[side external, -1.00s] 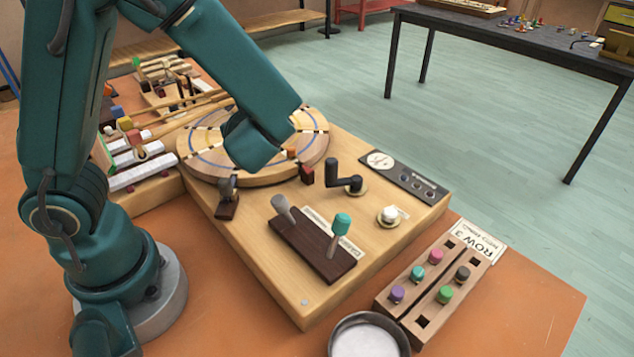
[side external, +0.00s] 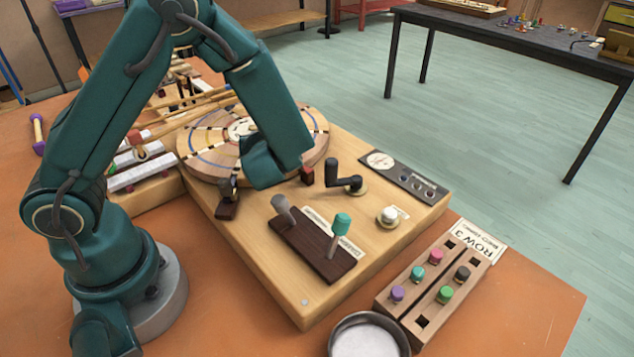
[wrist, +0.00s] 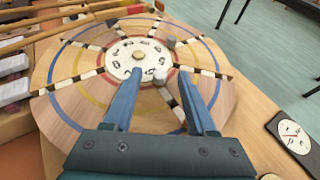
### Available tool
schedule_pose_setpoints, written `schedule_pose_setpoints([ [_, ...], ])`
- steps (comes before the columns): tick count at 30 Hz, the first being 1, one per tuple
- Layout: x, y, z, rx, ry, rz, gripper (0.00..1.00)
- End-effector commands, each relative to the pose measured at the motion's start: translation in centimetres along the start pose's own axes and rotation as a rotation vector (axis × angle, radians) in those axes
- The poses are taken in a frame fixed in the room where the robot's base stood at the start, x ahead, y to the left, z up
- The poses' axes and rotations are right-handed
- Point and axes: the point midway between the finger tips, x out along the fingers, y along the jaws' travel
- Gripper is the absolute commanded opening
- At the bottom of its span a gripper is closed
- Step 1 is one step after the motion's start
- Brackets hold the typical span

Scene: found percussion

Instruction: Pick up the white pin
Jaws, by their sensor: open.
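A small pale grey-white pin (wrist: 160,76) stands on the round wooden wheel (wrist: 60,110), beside the white centre disc, in the wrist view. It appears between the fingertips of my gripper (wrist: 159,72), which is open with one blue finger on each side. I cannot tell the height of the fingers above it. A second, greyer pin (wrist: 171,42) stands farther back on the wheel. In the side view my arm's end covers the front right of the wheel (side external: 205,165) and hides the pale pin.
A crank (side external: 346,181), a teal-topped lever (side external: 341,225) and a white knob (side external: 388,214) stand on the board. The ROW 3 rack (side external: 390,307) holds several coloured pegs beside a metal bowl (side external: 345,325). Mallets (wrist: 45,38) lie at the wheel's left.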

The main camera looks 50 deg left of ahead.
Motion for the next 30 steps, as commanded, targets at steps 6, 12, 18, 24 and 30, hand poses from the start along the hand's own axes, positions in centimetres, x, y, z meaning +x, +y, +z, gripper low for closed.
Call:
schedule_pose_setpoints([
  [6, 0.0, 0.0, 0.0, 0.0, 0.0, 0.0, 0.11],
  [12, 0.0, 0.0, 0.0, 0.0, 0.0, 0.0, 0.0],
  [18, -0.1, 0.0, 0.1, -0.001, 0.0, 0.0, 0.0],
  [24, -0.4, 0.0, 0.8, -0.004, -0.001, 0.001, 0.0],
  [30, -1.1, 0.0, 2.7, -0.008, -0.002, 0.0, 0.0],
])
